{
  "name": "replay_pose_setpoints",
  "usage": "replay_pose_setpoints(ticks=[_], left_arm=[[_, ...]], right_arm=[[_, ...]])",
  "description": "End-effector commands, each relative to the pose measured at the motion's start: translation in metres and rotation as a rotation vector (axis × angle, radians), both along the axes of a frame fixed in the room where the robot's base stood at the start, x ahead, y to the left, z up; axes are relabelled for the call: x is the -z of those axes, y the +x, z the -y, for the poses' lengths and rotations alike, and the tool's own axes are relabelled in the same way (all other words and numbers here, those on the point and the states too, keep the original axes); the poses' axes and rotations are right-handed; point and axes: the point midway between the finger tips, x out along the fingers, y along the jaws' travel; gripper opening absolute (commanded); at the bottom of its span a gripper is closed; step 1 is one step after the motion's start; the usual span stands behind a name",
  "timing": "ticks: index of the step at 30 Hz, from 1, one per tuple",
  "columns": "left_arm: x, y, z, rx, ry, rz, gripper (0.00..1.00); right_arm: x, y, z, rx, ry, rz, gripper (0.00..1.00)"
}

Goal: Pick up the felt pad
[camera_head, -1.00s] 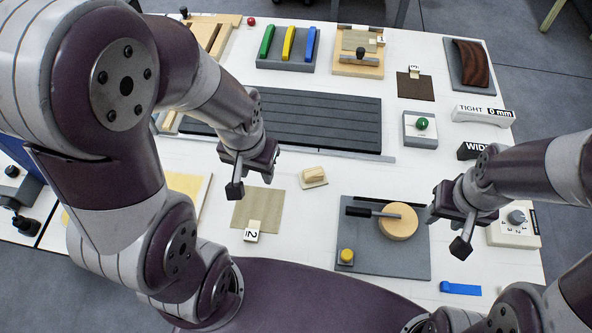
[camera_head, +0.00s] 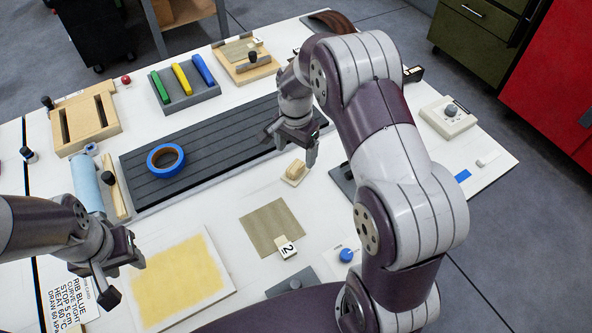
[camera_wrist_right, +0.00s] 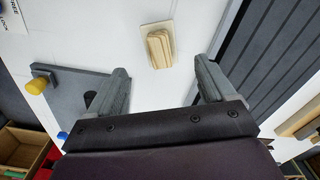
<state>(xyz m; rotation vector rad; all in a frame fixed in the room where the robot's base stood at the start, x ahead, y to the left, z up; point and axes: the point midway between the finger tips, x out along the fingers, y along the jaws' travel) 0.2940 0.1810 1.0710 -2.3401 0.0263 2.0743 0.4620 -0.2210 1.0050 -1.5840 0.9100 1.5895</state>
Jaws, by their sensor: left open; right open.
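The felt pad, a small wooden-handled block on a pale base (camera_head: 294,173), lies on the white table just in front of the dark ribbed board. In the right wrist view it (camera_wrist_right: 158,48) sits ahead of the fingertips, near the middle of the gap between them. My right gripper (camera_head: 288,147) is open and empty above and slightly behind the pad, apart from it. My left gripper (camera_head: 122,281) is open and empty at the left, beside the yellow sheet.
The dark ribbed board (camera_head: 225,140) carries a blue tape ring (camera_head: 165,160). A brown veneer square (camera_head: 262,238) with a "2" tag lies in front of the pad. The yellow sheet on its white board (camera_head: 180,285) is at front left. My right arm hides part of the table's right side.

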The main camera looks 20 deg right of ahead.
Motion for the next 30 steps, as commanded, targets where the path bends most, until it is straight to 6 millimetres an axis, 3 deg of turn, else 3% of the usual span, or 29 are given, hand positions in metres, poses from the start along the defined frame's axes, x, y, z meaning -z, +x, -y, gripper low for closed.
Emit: replay_pose_setpoints(ticks=[12, 20, 23, 26, 30], left_arm=[[-0.021, 0.0, 0.0, 0.0, 0.0, 0.0, 0.43], [-0.02, 0.0, 0.0, 0.0, 0.0, -0.001, 0.43], [-0.02, 0.0, 0.0, 0.0, 0.0, -0.001, 0.43], [-0.02, 0.0, 0.0, 0.0, 0.0, 0.0, 0.43], [-0.02, 0.0, 0.0, 0.0, 0.0, 0.0, 0.43]], right_arm=[[0.062, -0.004, 0.001, -0.002, 0.0, 0.0, 0.83], [0.071, -0.003, 0.001, -0.003, 0.0, 0.004, 0.83], [0.07, -0.003, 0.001, -0.003, 0.0, 0.004, 0.57], [0.07, -0.003, 0.001, -0.003, 0.0, 0.004, 0.24], [0.07, -0.003, 0.001, -0.003, -0.001, 0.005, 0.17]])
